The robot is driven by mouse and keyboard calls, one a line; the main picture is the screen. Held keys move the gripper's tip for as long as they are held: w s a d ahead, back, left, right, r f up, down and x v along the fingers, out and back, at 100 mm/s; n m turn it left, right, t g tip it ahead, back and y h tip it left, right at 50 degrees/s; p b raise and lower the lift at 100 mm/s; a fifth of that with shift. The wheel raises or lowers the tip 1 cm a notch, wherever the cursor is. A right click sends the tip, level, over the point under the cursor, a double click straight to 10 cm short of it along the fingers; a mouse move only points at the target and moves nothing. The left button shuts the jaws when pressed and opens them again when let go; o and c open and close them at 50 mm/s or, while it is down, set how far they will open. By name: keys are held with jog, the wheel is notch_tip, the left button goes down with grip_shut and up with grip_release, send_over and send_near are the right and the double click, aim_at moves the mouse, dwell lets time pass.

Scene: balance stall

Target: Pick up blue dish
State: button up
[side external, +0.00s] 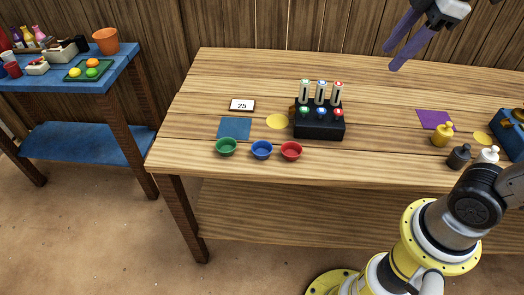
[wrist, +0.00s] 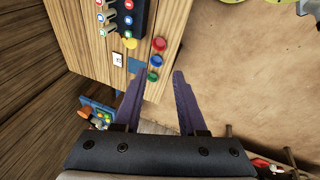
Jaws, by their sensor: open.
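The blue dish (side external: 262,149) stands near the front edge of the wooden table, between a green dish (side external: 227,147) on its left and a red dish (side external: 291,150) on its right. In the wrist view the blue dish (wrist: 155,60) lies in line between the red dish (wrist: 159,44) and the green dish (wrist: 152,76). My gripper (side external: 392,58) has purple fingers and is open and empty, high above the right part of the table, far from the dishes. In the wrist view its fingers (wrist: 160,85) are spread apart.
A black box (side external: 319,125) with coloured buttons and upright gauges stands behind the red dish. A blue square mat (side external: 234,128), a yellow disc (side external: 277,121) and a card reading 25 (side external: 242,105) lie behind the dishes. Small bottles (side external: 459,156) stand at the right.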

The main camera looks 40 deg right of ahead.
jog(key=w+a+r+n+g, duration=0.1)
jog(key=w+r+n, duration=0.15)
jog(key=w, duration=0.45)
jog(key=n+g, duration=0.3)
jog(key=n, duration=0.4)
send_over(262, 151)
jog(key=d, duration=0.3)
notch_tip(262, 151, down, 8)
jog(key=w+a+f+n+g, duration=0.1)
jog(key=w+a+f, duration=0.15)
jog(key=f, duration=0.35)
jog(key=w+a+f+g, duration=0.1)
jog(key=w+a+f, duration=0.15)
jog(key=f, duration=0.35)
jog(key=shift+n+g+h, duration=0.35)
jog(key=shift+g+h, duration=0.05)
jog(key=shift+w+a+x, duration=0.2)
jog(key=shift+x, duration=2.8)
jog(key=shift+w+a+x, duration=0.15)
jog(key=shift+a+x, duration=0.05)
jog(key=shift+x, duration=2.75)
jog(key=shift+w+a+x, duration=0.2)
jog(key=shift+x, duration=2.8)
jog(key=shift+f, duration=0.1)
grip_shut()
